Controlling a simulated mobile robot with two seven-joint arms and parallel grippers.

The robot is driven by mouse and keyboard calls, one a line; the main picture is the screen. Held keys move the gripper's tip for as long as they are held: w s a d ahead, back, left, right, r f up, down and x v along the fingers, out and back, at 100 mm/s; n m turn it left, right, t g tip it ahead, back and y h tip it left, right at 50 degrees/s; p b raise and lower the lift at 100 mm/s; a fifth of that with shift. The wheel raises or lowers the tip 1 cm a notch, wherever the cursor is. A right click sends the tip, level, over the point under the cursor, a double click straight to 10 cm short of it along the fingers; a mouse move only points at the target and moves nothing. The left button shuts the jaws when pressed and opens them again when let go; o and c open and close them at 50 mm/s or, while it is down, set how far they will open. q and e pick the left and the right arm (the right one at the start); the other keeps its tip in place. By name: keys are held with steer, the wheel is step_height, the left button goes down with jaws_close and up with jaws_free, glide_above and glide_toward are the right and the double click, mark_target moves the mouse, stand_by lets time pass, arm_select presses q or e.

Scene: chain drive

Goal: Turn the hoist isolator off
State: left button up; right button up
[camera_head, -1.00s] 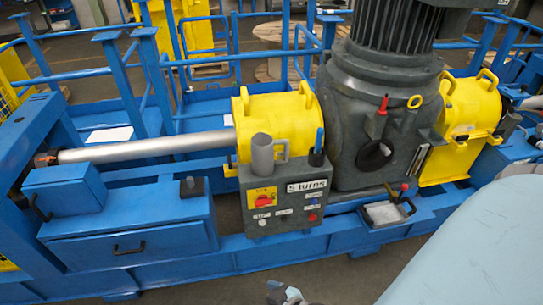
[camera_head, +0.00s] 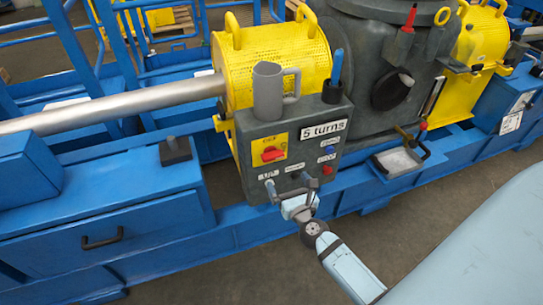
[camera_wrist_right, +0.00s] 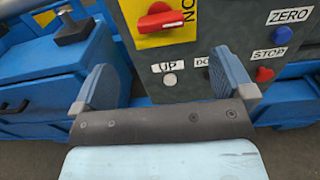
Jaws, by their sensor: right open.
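The hoist isolator is a red rotary handle (camera_head: 272,155) on a yellow plate (camera_head: 269,146), at the upper left of the grey control box's front. The handle lies roughly crosswise; it also shows at the top of the right wrist view (camera_wrist_right: 160,18). Part of an ON marking shows at the plate's right side there. My right gripper (camera_head: 289,189) is open and empty in front of the box's lower part, below the isolator. In the right wrist view its two fingers (camera_wrist_right: 165,76) stand wide apart, with the UP button between them. My left gripper is not in view.
The control box (camera_head: 325,155) also carries a white UP button (camera_wrist_right: 170,80), a blue ZERO button (camera_wrist_right: 282,36) and a red STOP button (camera_wrist_right: 264,75). A grey mug (camera_head: 268,92) and a blue-handled tool (camera_head: 335,70) are on top. A blue drawer cabinet (camera_head: 100,215) stands left.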

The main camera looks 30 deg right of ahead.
mark_target(274, 158)
steer(key=p+x, duration=0.1)
steer(key=x, duration=1.1)
steer(key=shift+w, duration=0.25)
steer(key=c, duration=0.9)
